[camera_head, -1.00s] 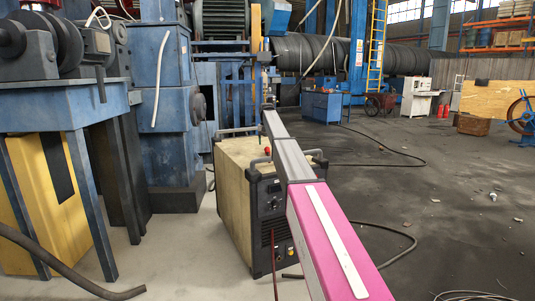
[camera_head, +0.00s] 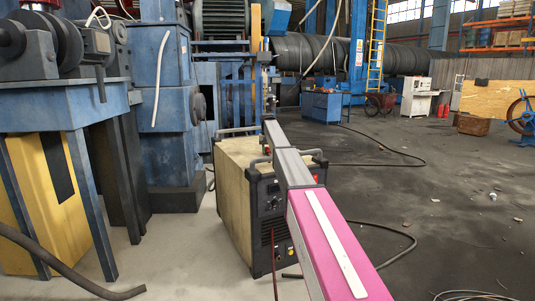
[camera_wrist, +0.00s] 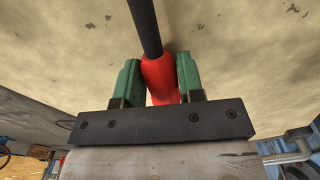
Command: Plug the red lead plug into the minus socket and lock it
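The red lead plug (camera_wrist: 160,80) is between the two green fingers of my gripper (camera_wrist: 160,82) in the wrist view, with a black cable running from it to the top edge. The fingers touch its sides. In the head view my arm covers the gripper and the plug. The welding machine (camera_head: 232,185) stands in the middle, with a beige body and a dark front panel (camera_head: 268,222). The panel shows knobs, but I cannot make out the minus socket; my arm covers part of the front. A stained beige surface lies behind the plug in the wrist view.
A dark red thin lead (camera_head: 274,262) hangs before the machine's front. Blue machinery (camera_head: 172,110) and a yellow block (camera_head: 40,200) stand at left. Black cables (camera_head: 395,235) lie on the floor at right. The right floor is mostly open.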

